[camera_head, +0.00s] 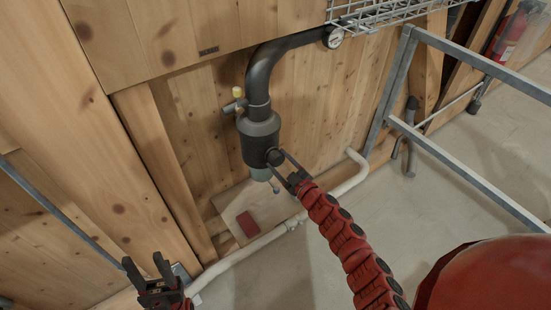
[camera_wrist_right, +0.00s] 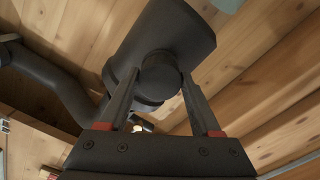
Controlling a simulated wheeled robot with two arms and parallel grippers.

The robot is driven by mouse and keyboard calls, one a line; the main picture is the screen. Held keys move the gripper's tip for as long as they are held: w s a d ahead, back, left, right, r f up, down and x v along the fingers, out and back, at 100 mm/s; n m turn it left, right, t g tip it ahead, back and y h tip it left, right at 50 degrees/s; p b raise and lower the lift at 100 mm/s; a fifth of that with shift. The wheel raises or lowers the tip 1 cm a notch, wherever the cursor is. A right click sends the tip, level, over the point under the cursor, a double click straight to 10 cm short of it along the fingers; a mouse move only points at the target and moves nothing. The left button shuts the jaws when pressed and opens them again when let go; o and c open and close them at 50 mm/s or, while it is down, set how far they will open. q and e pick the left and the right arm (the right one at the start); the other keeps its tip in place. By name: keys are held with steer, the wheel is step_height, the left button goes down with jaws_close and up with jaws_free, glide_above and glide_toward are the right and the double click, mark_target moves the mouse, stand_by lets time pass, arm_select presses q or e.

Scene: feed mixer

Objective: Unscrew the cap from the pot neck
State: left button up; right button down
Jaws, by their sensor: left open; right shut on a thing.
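The pot (camera_head: 261,133) is a dark grey cylinder under a bent black pipe, with a pale green lower end. A round black cap (camera_head: 275,157) sits on its side, at the neck; the neck itself is hidden. My right gripper (camera_head: 281,161) is shut on the cap. In the right wrist view the fingers (camera_wrist_right: 157,85) lie on both sides of the cap (camera_wrist_right: 160,75), against the pot (camera_wrist_right: 172,35). Whether the cap has turned cannot be told. My left gripper (camera_head: 148,272) is open and empty, low at the left, away from the pot.
The black pipe (camera_head: 262,72) rises to a gauge (camera_head: 333,37) by a wire basket. Below lie a wooden board (camera_head: 268,203) with a dark red block (camera_head: 248,223) and a white pipe (camera_head: 330,193). A metal frame (camera_head: 455,155) stands right.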

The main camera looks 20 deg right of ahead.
steer(key=n, duration=0.6)
steer(key=shift+n, duration=0.4)
steer(key=v, duration=0.6)
